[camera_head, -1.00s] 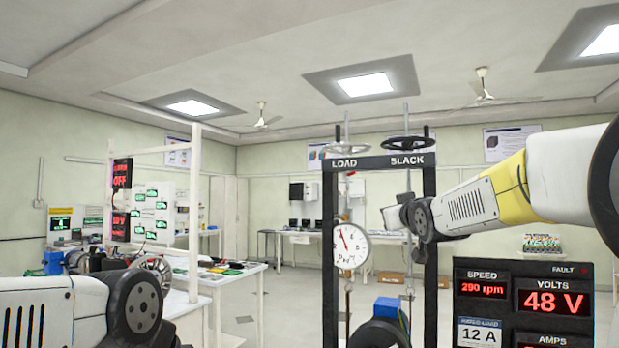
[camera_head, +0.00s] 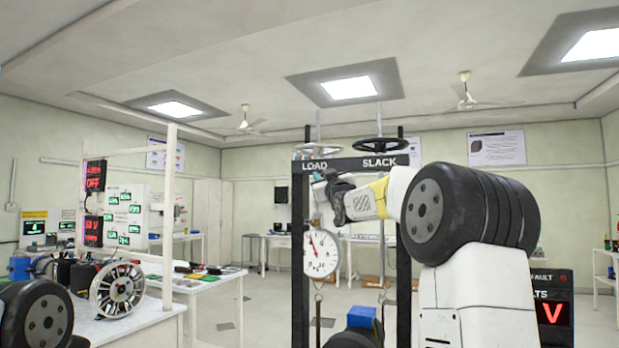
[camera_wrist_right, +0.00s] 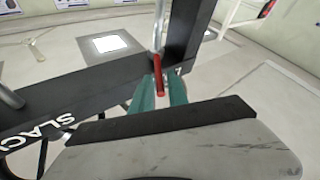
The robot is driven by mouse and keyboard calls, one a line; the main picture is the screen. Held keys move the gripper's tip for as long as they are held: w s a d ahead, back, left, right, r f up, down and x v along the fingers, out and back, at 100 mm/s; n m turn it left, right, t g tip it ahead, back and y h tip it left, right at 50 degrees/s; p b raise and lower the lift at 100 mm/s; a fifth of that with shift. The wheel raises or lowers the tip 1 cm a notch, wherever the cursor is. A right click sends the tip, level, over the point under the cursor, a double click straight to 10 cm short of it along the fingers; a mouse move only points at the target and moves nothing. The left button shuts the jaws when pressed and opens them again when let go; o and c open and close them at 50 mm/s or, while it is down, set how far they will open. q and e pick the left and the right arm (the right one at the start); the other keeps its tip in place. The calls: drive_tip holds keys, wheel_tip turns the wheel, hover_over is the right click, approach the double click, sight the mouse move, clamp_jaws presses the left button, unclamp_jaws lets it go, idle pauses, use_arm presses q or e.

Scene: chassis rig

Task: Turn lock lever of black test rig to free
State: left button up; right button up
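The black test rig (camera_head: 402,250) is a tall frame marked LOAD and SLACK, with a round dial (camera_head: 321,252) hanging inside. Its red lever (camera_wrist_right: 157,70) shows in the right wrist view on a thin metal rod by the rig's black bar. My right gripper (camera_wrist_right: 160,92) has its teal fingers on either side of the red lever's end; whether they press on it I cannot tell. In the head view my right gripper (camera_head: 317,183) is at the rig's upper left, under LOAD, and hides the lever. My left gripper is out of view.
Two handwheels (camera_head: 380,143) sit on top of the rig. A blue block (camera_head: 361,316) is low inside it. A white bench (camera_head: 158,318) with a spoked wheel (camera_head: 118,288) stands at left. A display panel (camera_head: 553,312) is partly behind my right arm.

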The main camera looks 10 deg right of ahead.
clamp_jaws()
drive_tip(key=shift+w, duration=0.1)
idle(1.4)
